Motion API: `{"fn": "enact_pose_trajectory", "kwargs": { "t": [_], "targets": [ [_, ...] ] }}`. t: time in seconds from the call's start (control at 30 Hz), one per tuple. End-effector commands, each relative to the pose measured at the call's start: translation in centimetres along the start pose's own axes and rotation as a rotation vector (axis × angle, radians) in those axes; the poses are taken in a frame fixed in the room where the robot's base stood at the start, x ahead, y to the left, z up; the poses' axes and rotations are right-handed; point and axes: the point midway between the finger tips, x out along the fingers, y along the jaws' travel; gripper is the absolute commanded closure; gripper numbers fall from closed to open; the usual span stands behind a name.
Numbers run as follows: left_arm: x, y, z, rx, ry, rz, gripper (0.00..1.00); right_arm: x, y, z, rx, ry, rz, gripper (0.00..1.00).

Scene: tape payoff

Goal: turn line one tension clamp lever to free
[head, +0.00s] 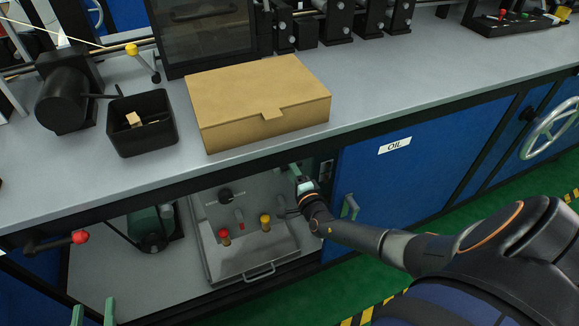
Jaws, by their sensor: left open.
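My left gripper (93,313) shows only as two green fingertips at the bottom left edge, apart and with nothing between them. My right arm comes in from the right, and its gripper (296,178) is at the right edge of the open cabinet bay; its finger gap is not clear. A yellow-knobbed lever (132,49) stands on the rod at the back left of the bench. A red-ball lever (80,237) sticks out below the bench edge at the left. I cannot tell which one is the line one tension clamp lever. Both grippers are away from these levers.
A cardboard box (258,98) and a black bin (142,122) with small items stand on the grey bench. A blue OIL door (400,180) is right.

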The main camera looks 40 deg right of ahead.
Motion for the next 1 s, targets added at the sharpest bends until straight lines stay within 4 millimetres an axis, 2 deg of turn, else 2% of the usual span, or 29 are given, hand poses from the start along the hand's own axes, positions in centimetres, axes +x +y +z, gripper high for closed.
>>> {"fn": "enact_pose_trajectory", "kwargs": {
  "t": [0.23,0.3,0.47,0.8,0.83,1.0],
  "targets": [
    [-0.1,0.0,0.3,-0.008,-0.026,0.002,0.50,-0.6,-0.1,0.0,0.001,0.000,0.000,0.50],
    [-0.3,0.4,2.4,-0.029,-0.100,0.006,0.50,-1.2,-0.1,0.0,0.000,0.000,0.001,0.50],
    [-1.2,1.2,6.0,-0.072,-0.246,0.016,0.50,-2.9,-0.2,0.0,0.000,0.000,0.002,0.50],
    [-4.7,3.4,13.1,-0.160,-0.555,0.048,0.50,-7.5,-0.1,0.0,0.000,-0.001,0.002,0.50],
    [-5.1,3.6,13.7,-0.167,-0.580,0.051,0.50,-7.8,-0.1,0.0,0.000,-0.001,0.002,0.50],
    [-5.5,3.9,13.8,-0.177,-0.610,0.056,0.50,-11.0,-0.1,0.0,0.000,-0.001,0.003,0.50]
  ]
}}
